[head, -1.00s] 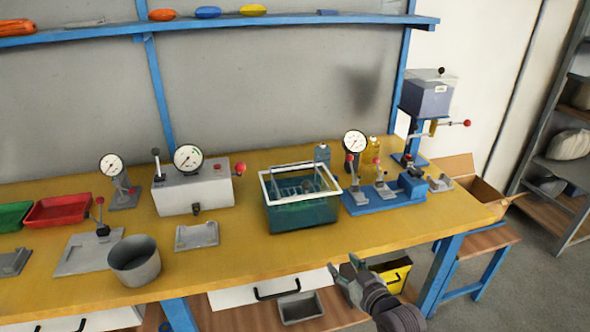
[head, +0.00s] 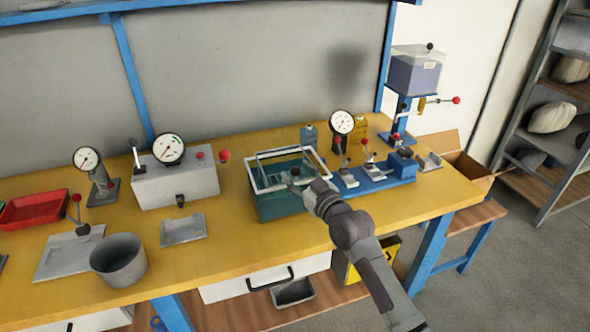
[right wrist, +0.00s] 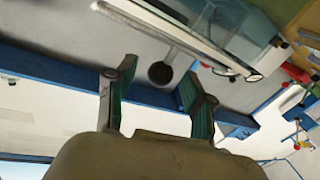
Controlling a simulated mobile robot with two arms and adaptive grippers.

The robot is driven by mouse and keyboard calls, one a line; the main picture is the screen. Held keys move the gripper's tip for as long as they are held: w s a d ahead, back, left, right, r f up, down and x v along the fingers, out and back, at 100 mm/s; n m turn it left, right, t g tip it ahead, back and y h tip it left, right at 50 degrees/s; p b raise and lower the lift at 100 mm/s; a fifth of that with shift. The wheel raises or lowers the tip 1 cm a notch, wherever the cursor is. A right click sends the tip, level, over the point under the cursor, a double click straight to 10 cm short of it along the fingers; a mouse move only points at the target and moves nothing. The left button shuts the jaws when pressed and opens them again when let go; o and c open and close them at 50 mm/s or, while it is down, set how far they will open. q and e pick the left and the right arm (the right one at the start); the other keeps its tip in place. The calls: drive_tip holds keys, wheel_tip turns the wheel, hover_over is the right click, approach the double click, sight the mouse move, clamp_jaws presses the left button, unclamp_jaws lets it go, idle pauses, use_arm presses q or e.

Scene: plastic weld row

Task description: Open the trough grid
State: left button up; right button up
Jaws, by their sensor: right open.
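The trough (head: 277,206) is a teal, see-through box with a pale frame around its top, standing on the yellow bench. The grid (head: 268,173) shows as pale bars within the frame; whether it is raised at all I cannot tell. My right gripper (head: 299,186) is at the trough's front right, by the top frame, and partly covers it. In the right wrist view its two green-padded fingers (right wrist: 158,78) are apart with nothing held. A dark round knob on a grey bar (right wrist: 172,52) shows between and beyond the fingertips. My left gripper is out of view.
A blue fixture (head: 375,180) with levers and a pressure gauge (head: 341,122) stands close to the trough's right. A grey box with a gauge (head: 178,182) is to the left. A metal plate (head: 183,229) and a grey pot (head: 118,261) lie front left. Bare bench (head: 240,245) fronts the trough.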

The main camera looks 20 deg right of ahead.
drive_tip(key=shift+x, duration=0.9)
drive_tip(key=shift+c, duration=0.2)
clamp_jaws()
